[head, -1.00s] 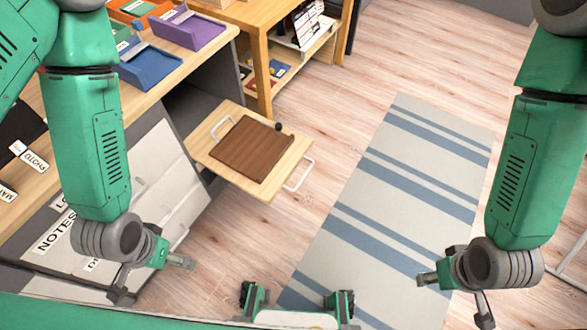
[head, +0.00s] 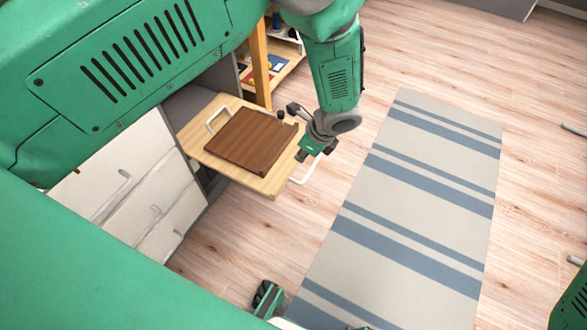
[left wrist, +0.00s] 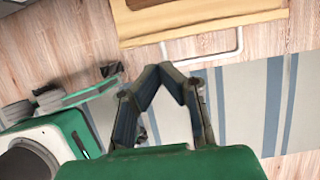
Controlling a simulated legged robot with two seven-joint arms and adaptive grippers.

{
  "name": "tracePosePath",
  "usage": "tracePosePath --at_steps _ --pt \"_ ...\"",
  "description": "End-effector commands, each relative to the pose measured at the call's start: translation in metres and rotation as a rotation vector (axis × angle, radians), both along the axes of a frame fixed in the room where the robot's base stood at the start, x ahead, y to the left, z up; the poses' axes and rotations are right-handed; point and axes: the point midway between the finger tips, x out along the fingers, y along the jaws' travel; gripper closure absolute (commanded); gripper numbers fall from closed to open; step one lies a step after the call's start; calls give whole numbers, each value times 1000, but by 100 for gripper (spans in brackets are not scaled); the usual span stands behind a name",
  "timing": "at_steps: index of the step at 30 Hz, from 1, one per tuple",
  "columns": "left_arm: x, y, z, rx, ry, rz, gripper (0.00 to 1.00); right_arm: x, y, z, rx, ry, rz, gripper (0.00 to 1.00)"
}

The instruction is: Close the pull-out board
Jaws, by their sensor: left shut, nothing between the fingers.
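The pull-out board (head: 262,184) is a pale wooden shelf that sticks out from the desk. It has a white bar handle (head: 308,174) on its outer edge. My left gripper (head: 315,150) is at that outer edge, close to the handle; whether it touches cannot be told. In the left wrist view the fingers (left wrist: 163,70) are shut and empty, pointing towards the board's edge (left wrist: 205,27) and its handle (left wrist: 239,44), with an apparent gap.
A brown wooden slab (head: 250,140) lies on the board, with a small dark knob (head: 281,115) beside it and a white loop (head: 212,117) behind. White drawers (head: 150,200) stand left of the board. A striped rug (head: 410,210) lies on open floor to the right.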

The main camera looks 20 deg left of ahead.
Motion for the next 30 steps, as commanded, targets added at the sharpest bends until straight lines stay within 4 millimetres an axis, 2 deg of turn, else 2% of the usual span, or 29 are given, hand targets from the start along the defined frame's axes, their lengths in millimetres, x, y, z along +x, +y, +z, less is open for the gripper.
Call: tracePosePath --at_steps 5,17,19,24,30 --pt "1 11 -19 2 5 -4 100 1 0 -7 0 -2 -1 57" --pt "3 41 -98 0 4 -1 100 0 0 -38 0 -1 0 57" --pt "5 55 -94 2 2 3 100 0 0 -39 0 -1 0 57" --pt "6 73 -92 1 2 1 100 0 0 -43 0 -1 0 57" --pt "6 81 -92 -1 2 0 100 0 0 -44 0 -1 -1 57"
